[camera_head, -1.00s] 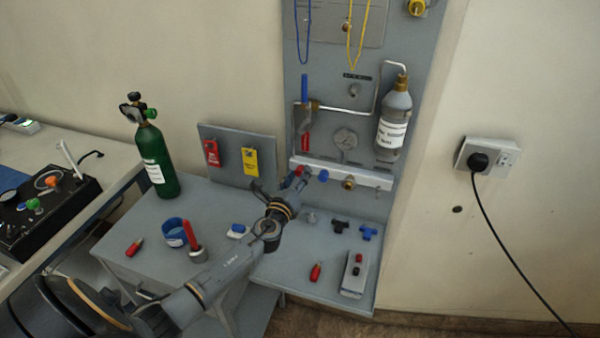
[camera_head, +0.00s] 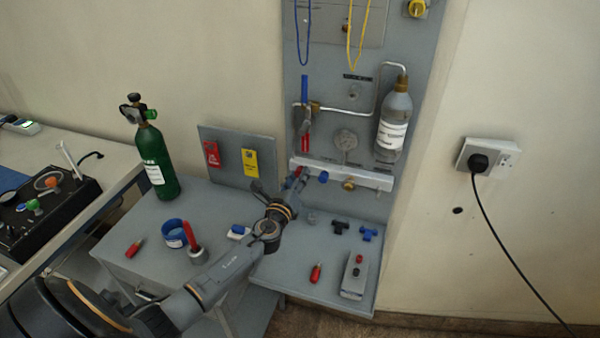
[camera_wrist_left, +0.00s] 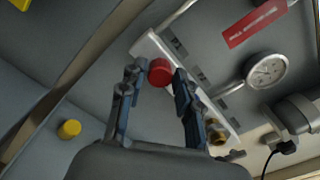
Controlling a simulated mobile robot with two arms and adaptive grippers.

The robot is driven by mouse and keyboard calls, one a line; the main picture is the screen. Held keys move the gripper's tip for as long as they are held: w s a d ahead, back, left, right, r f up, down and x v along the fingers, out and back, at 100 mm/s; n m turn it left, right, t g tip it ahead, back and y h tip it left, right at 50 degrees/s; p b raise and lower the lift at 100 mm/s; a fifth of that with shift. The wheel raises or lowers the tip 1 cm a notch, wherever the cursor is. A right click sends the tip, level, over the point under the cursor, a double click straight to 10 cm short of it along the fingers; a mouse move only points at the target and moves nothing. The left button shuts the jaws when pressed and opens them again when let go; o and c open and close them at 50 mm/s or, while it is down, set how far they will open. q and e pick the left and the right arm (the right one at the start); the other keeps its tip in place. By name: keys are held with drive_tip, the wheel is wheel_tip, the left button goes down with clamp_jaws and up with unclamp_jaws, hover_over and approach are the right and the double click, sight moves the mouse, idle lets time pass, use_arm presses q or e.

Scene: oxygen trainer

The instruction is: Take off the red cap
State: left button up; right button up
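The red cap (camera_wrist_left: 160,72) sits on the white rail (camera_wrist_left: 150,45) of the wall panel. In the left wrist view it is between the fingertips of my left gripper (camera_wrist_left: 158,76). The fingers are spread on either side of the cap, and a narrow gap shows at the left finger; contact at the right finger is hard to tell. In the head view my left gripper (camera_head: 290,184) reaches up to the rail's left end and partly hides the red cap (camera_head: 298,170). My right gripper is not in view.
A blue cap (camera_head: 323,177) and a brass fitting (camera_head: 348,184) are on the rail to the right. A gauge (camera_head: 346,139) and a grey bottle (camera_head: 394,122) are above. Small parts lie on the grey shelf (camera_head: 290,262) below. A green cylinder (camera_head: 158,163) stands at left.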

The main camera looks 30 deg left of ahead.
use_arm(q)
clamp_jaws()
drive_tip(key=n+b, duration=0.1)
drive_tip(key=n, duration=0.2)
drive_tip(key=shift+n, duration=0.3)
drive_tip(key=n+b, duration=0.1)
drive_tip(key=n, duration=0.2)
